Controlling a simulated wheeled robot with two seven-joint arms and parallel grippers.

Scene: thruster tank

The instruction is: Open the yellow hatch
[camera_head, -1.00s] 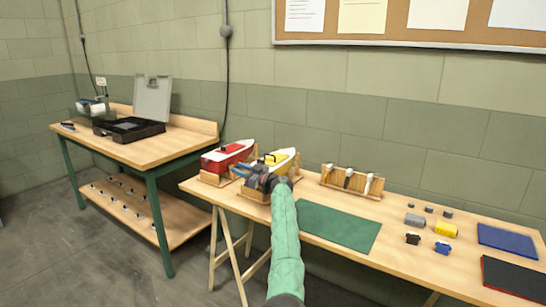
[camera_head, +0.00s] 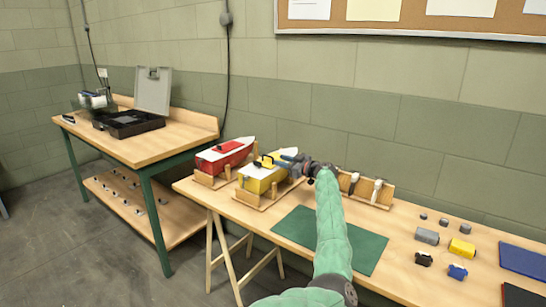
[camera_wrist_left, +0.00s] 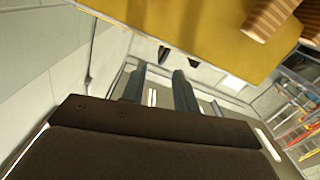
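A yellow boat (camera_head: 256,184) with a light deck sits on a wooden cradle near the left end of the front table. Its small yellow hatch (camera_head: 266,160), with dark parts beside it, is on the deck. My left gripper (camera_head: 279,158) points left across the deck, with its fingertips close to the hatch; I cannot tell whether they touch it. In the left wrist view, the two fingers (camera_wrist_left: 160,82) are apart with nothing seen between them, and the yellow hull (camera_wrist_left: 190,25) fills the top. My right gripper is not in view.
A red boat (camera_head: 222,158) on its cradle stands left of the yellow one. A wooden tool rack (camera_head: 366,190) is just right of my gripper. A green mat (camera_head: 290,228) lies in front, mostly bare. Small blocks (camera_head: 461,249) lie farther right.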

